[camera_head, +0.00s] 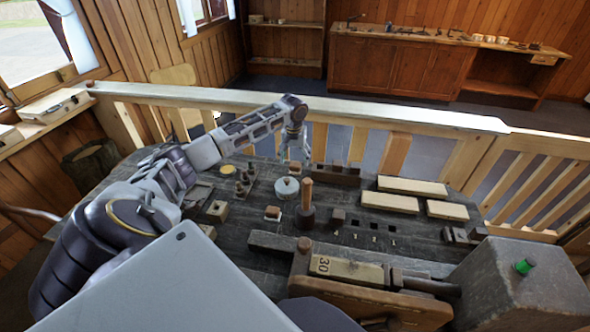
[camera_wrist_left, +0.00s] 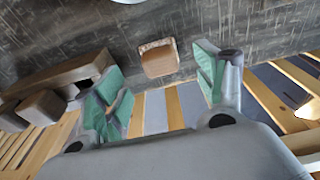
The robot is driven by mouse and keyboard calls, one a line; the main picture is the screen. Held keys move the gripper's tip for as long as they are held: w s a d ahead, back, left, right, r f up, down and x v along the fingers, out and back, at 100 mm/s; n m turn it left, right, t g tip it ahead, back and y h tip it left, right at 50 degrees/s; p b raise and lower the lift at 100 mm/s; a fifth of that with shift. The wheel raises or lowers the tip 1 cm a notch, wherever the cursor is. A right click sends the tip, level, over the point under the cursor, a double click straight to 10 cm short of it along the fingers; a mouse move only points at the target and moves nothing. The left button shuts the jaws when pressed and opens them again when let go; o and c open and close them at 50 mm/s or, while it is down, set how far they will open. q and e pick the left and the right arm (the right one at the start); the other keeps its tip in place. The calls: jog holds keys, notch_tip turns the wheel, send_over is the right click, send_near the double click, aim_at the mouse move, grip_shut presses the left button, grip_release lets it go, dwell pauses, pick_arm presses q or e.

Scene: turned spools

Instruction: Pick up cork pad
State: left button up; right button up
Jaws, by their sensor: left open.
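The cork pad (camera_wrist_left: 158,58) looks like a small tan-brown block with a speckled edge. In the left wrist view it lies on the dark worn tabletop near the far edge, framed between the two green-padded fingers but beyond their tips. My left gripper (camera_head: 293,156) is open and empty, pointing down over the far side of the table. My right gripper does not show in either view.
A dark wooden holder (camera_head: 337,174) stands right of the left gripper, and a round pale tin (camera_head: 287,188) stands in front. Pale wooden bars (camera_head: 412,187) lie to the right. A wooden railing (camera_head: 330,112) runs behind the table.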

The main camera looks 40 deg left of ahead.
aim_at(295, 164)
pick_arm(q)
jog(key=shift+w+a+f, duration=0.15)
jog(key=shift+f, duration=2.45)
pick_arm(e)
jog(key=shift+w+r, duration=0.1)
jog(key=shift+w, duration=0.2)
